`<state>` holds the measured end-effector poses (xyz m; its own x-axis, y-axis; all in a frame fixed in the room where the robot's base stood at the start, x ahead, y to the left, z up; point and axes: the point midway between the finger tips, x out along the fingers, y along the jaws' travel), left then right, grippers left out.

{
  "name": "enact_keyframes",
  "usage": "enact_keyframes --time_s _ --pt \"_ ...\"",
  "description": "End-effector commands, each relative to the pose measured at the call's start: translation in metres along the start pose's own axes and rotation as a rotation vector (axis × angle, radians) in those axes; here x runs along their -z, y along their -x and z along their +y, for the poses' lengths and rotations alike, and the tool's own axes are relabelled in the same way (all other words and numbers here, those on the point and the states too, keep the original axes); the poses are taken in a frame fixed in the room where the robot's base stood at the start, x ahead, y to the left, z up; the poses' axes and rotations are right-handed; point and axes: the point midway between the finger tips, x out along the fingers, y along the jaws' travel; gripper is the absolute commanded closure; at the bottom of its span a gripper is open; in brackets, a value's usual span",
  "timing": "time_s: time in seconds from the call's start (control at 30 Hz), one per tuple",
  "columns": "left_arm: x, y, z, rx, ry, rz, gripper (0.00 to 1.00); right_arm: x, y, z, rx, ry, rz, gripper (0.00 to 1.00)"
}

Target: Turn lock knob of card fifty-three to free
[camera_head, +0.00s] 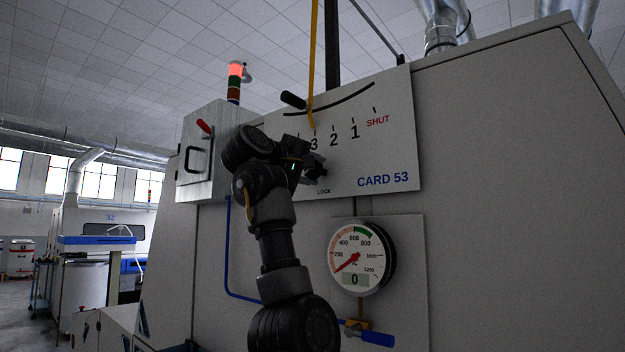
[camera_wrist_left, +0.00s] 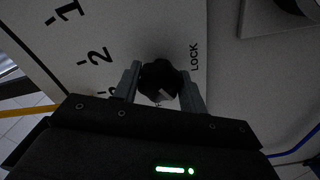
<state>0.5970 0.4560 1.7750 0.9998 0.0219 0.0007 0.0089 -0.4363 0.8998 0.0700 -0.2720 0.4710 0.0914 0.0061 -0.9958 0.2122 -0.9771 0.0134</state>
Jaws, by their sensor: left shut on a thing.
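The card 53 plate (camera_head: 385,155) has a scale with 3, 2, 1 and a red SHUT, with the word LOCK low down near my gripper. My left gripper (camera_head: 318,172) is at the plate's lower middle, just above that word. In the left wrist view the black lock knob (camera_wrist_left: 160,78) sits between the two grey fingers of my left gripper (camera_wrist_left: 161,91), which is shut on it. The word LOCK stands to the right of the knob there. In the head view my gripper largely hides the knob, and its setting cannot be told. My right gripper is not in view.
A black-gripped lever (camera_head: 293,100) and a yellow rod (camera_head: 312,60) stand above my gripper. A round gauge (camera_head: 357,257) reading 0 is below right, with a blue-handled valve (camera_head: 375,338) under it. A grey box (camera_head: 205,150) with a red-tipped handle is left.

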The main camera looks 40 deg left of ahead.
Motion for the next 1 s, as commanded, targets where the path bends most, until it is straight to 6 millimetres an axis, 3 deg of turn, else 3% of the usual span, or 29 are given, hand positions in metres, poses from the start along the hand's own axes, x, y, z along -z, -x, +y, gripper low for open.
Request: enact_keyframes --time_s 0.4,1.0 --pt "-0.003 -0.001 -0.005 0.004 -0.393 -0.007 0.81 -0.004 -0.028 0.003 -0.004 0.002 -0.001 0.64" --pt "-0.002 -0.001 -0.004 0.003 -0.903 -0.007 0.81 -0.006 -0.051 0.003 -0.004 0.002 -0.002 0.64"
